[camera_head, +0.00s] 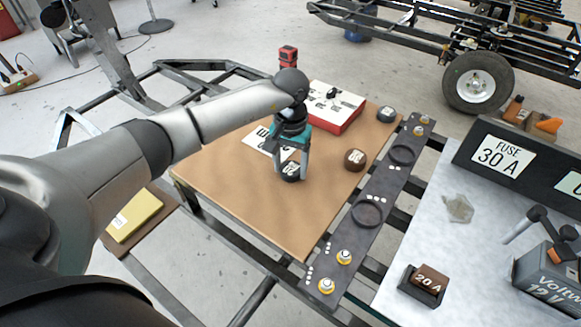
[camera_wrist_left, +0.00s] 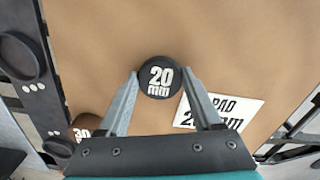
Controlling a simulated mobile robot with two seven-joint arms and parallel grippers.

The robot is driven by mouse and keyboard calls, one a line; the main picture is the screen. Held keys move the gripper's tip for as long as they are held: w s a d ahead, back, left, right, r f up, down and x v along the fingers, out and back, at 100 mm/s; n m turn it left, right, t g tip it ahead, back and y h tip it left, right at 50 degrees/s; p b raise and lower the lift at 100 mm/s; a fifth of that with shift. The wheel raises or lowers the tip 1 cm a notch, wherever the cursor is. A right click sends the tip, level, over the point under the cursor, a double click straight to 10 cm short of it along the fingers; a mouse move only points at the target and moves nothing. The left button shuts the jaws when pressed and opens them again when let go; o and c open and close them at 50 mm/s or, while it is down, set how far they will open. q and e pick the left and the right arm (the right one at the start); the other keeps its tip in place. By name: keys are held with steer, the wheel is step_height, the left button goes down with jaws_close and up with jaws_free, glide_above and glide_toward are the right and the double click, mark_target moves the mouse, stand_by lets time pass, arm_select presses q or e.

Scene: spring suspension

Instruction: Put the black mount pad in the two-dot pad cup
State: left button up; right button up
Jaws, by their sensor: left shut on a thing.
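A black pad marked 20 mm (camera_wrist_left: 160,78) sits between the fingertips of my left gripper (camera_wrist_left: 160,82). In the head view the gripper (camera_head: 291,168) points down at the tan board with the black pad (camera_head: 291,175) at its tips. The pad is at or just above the board; I cannot tell which. A dark rail at the right bears two round cups. The nearer cup (camera_head: 367,213) has three white dots beside it. The farther cup (camera_head: 402,154) appears to have two dots, which are small. Both cups look empty. My right gripper is not in view.
A brown 30 mm pad (camera_head: 355,159) lies between gripper and rail. Another dark pad (camera_head: 386,115) lies at the board's far corner. A red-edged box (camera_head: 338,107) and a white label card (camera_wrist_left: 222,112) lie near the gripper. The board's (camera_head: 270,215) near part is clear.

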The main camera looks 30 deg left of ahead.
arm_select(q)
steer(key=shift+f, duration=0.1)
steer(key=o, duration=1)
steer(key=shift+c, duration=0.2)
steer(key=o, duration=0.4)
